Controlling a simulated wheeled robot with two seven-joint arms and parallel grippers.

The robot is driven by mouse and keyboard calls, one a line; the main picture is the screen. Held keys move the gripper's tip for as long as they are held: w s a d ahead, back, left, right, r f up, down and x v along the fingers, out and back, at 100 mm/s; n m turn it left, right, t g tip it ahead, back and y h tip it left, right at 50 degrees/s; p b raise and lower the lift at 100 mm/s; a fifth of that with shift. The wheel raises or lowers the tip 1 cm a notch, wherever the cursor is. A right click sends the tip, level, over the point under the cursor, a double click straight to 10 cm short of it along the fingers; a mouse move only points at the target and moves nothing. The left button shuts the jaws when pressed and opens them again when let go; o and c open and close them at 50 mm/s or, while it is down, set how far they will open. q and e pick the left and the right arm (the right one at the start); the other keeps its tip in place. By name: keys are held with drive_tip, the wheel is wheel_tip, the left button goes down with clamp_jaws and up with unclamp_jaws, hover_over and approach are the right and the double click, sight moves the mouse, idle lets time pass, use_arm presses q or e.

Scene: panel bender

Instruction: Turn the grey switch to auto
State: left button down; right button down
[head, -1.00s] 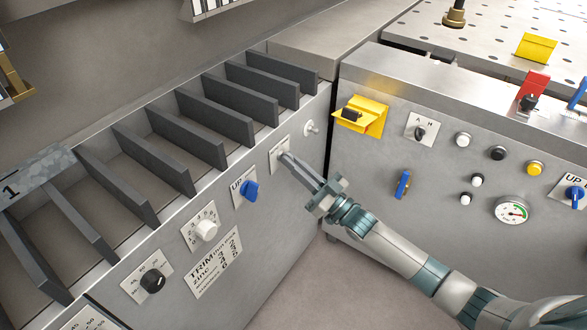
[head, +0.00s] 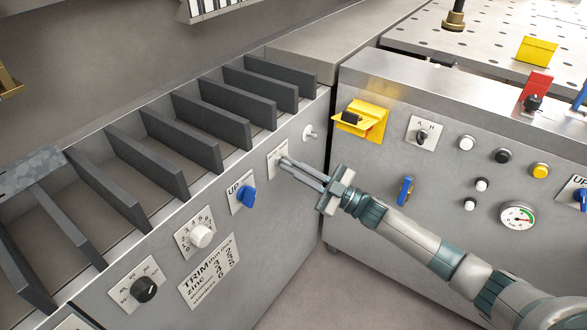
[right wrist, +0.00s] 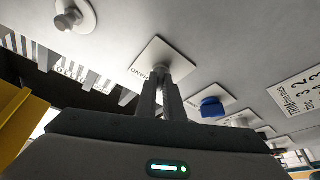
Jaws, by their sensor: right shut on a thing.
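The grey switch (head: 283,160) sits on a small pale plate (head: 275,157) on the slanted front of the left cabinet, above and right of the blue UP switch. My right gripper (head: 287,164) reaches it from the lower right, and its two fingers are shut on it. In the right wrist view the fingertips (right wrist: 165,80) meet at the plate (right wrist: 158,56), whose lettering is only partly readable. The fingers hide most of the switch, so I cannot tell which way it points. My left gripper is not in view.
A blue UP switch (head: 243,195), white dial (head: 201,236) and black dial (head: 144,289) lie down-left on the same panel. A round knob (head: 309,132) is just up-right. The right cabinet carries a yellow bracket (head: 372,121) and several buttons. Open floor lies below my arm.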

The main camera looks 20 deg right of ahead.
idle(0.3)
drive_tip(key=c, duration=1.9)
unclamp_jaws()
drive_tip(key=shift+o, duration=0.2)
drive_tip(key=shift+d, duration=0.1)
